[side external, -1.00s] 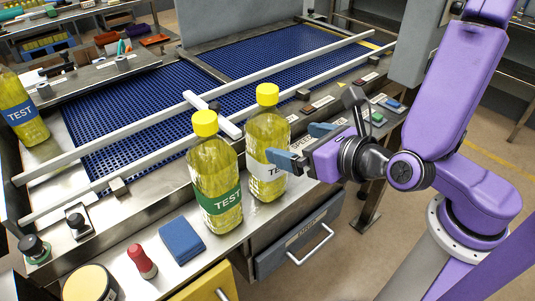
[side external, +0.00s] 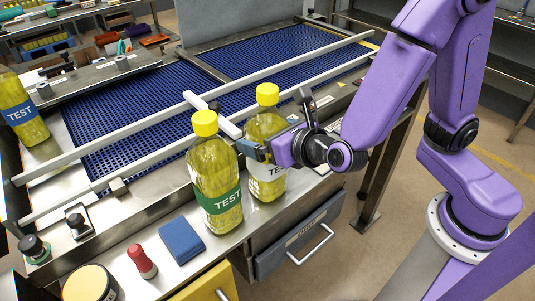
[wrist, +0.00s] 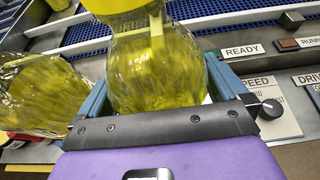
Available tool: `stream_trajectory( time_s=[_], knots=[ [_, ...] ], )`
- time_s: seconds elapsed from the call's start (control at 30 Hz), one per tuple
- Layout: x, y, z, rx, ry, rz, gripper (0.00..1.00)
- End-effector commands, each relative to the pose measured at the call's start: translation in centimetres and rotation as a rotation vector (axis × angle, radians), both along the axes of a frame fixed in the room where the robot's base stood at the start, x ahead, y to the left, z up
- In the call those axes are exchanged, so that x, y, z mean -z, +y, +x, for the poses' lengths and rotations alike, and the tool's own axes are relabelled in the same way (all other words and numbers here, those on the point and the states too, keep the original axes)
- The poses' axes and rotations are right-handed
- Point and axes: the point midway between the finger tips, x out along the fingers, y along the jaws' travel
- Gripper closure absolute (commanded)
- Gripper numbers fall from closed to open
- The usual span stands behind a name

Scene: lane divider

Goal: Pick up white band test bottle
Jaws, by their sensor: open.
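The white band test bottle (side external: 265,131) stands upright on the steel ledge, yellow-capped, with its white label partly covered by my gripper. My gripper (side external: 256,149) is at the bottle's upper body. In the wrist view, the open blue fingers (wrist: 155,95) lie on either side of the bottle (wrist: 155,70), with the palm bar close in front of it. I cannot tell whether either finger touches it. The green band test bottle (side external: 216,180) stands just left of it, and it also shows in the wrist view (wrist: 40,90).
A blue belt (side external: 140,120) with white rails runs behind the bottles. A blue-banded test bottle (side external: 20,110) stands at far left. A blue box (side external: 182,241), a red-topped object (side external: 142,261) and a yellow-topped jar (side external: 90,283) sit at the front. Control labels (wrist: 243,51) lie to the right.

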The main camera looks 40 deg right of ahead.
Motion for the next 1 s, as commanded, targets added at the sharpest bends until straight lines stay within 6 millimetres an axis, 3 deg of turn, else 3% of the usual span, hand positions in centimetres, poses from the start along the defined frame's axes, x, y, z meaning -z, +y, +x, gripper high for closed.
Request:
stream_trajectory(
  time_s=[0.17, 0.4, 0.47, 0.77, 1.0],
  knots=[
    [0.0, 0.0, 0.0, 0.000, 0.000, 0.000, 0.03],
    [0.0, 0.0, 0.0, 0.000, 0.000, 0.000, 0.81],
    [-0.2, 0.0, 0.0, 0.000, -0.005, 0.002, 0.96],
    [-0.4, 0.1, 0.0, 0.000, -0.005, 0.002, 0.96],
    [-2.3, 0.1, 0.1, 0.002, -0.007, 0.007, 0.96]
  ],
)
